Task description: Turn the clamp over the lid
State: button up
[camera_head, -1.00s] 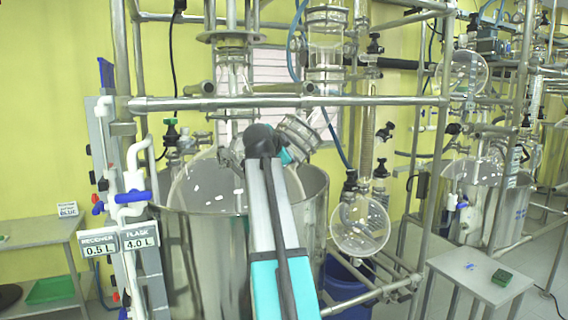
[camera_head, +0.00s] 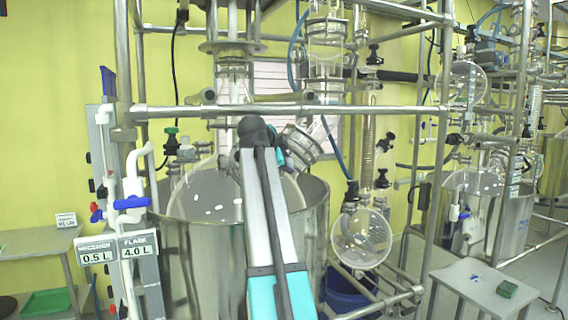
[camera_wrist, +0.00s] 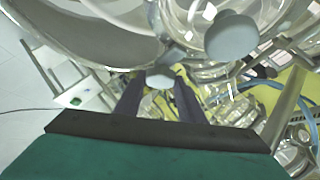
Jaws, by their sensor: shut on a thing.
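In the wrist view my gripper (camera_wrist: 160,88) has its two dark fingers on either side of a small pale grey knob (camera_wrist: 160,78), shut on it. The knob appears to be the clamp's handle, joined to a metal piece by the glass rim. A second, larger grey knob (camera_wrist: 232,36) stands to the right, apart from my fingers. In the head view my arm covers the fingers and the clamp. The glass vessel (camera_head: 205,190) sits in a steel pot (camera_head: 200,265). Which glass part is the lid, I cannot tell for sure.
Steel frame bars (camera_head: 300,111) cross in front of the glassware, close above my arm. A round glass flask (camera_head: 361,238) hangs to the right. A white valve pipe with a blue handle (camera_head: 131,202) stands left. A small table (camera_head: 470,285) is at the lower right.

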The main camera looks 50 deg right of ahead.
jog(key=o, duration=1)
jog(key=shift+w+a, duration=0.15)
jog(key=shift+w, duration=0.2)
jog(key=shift+o, duration=0.2)
jog(key=shift+s, duration=0.1)
jog(key=shift+s, duration=0.1)
jog(key=b+v, duration=0.3)
jog(key=v, duration=1)
jog(key=shift+a+r+b, duration=0.2)
jog(key=shift+a+b, duration=0.05)
jog(key=shift+b, duration=0.05)
jog(key=shift+s, duration=0.15)
jog(key=shift+s, duration=0.1)
